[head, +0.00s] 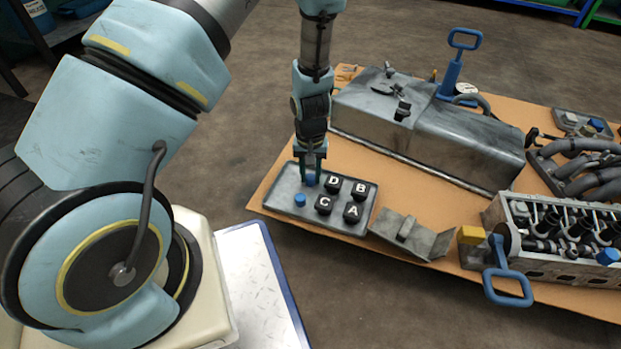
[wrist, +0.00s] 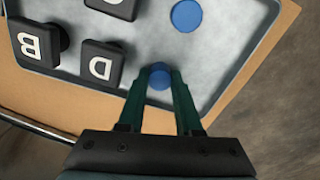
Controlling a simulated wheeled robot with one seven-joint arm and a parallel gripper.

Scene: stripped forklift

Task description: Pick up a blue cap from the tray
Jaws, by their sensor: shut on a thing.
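The grey tray (head: 277,200) lies on the near left part of the cardboard-coloured board. My gripper (head: 311,178) points down over the tray's far left part. It is shut on a blue cap (head: 310,180), which also shows between the green fingers in the wrist view (wrist: 159,78). I cannot tell whether this cap touches the tray. A second blue cap (head: 300,200) stands on the tray nearer the front, and in the wrist view (wrist: 186,16) it is beyond the fingers. The black block D (head: 333,183) is close beside the gripper.
Black blocks B (head: 360,190), C (head: 323,204) and A (head: 352,212) stand on the tray. A bent grey metal plate (head: 412,237) lies right of it. A large grey metal housing (head: 430,125) stands behind, and an engine block (head: 540,255) is at the right.

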